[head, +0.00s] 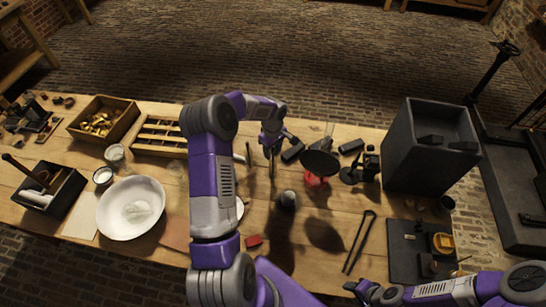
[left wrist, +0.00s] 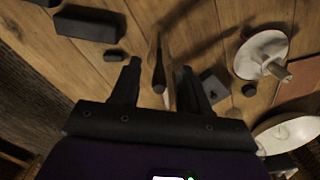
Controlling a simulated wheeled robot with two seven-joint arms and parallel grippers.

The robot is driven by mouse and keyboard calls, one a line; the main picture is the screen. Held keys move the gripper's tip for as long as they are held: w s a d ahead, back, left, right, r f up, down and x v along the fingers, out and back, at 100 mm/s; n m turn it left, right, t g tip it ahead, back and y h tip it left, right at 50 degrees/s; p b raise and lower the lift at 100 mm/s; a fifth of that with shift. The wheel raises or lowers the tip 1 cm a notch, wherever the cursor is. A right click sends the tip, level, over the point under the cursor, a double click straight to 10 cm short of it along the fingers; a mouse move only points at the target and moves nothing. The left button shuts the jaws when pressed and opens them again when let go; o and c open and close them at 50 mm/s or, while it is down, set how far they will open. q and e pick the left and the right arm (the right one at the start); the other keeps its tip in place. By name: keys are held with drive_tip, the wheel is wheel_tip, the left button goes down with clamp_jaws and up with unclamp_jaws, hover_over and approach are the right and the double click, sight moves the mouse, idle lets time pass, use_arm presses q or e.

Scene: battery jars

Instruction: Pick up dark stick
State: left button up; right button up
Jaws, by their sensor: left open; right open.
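A thin dark stick (left wrist: 158,68) with a round end shows between the two fingers of my open left gripper (left wrist: 157,78) in the left wrist view. I cannot tell whether the fingers touch it. In the head view my left gripper (head: 275,143) is over the back middle of the table, with a thin dark upright shape (head: 272,165) just below it. Another thin stick-like piece (head: 248,155) is to its left. My right gripper (head: 364,289) is open and empty at the front edge, right of the middle.
The wooden table (head: 335,225) holds a white bowl (head: 130,210) at left, a divided wooden tray (head: 160,137), a round dark disc on a red stand (head: 320,165), dark tongs (head: 359,242) and a tall dark box (head: 430,145) at right. Small dark blocks (head: 292,152) lie near my left gripper.

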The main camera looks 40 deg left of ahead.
use_arm(q)
drive_tip(key=shift+f, duration=0.15)
clamp_jaws()
idle(0.4)
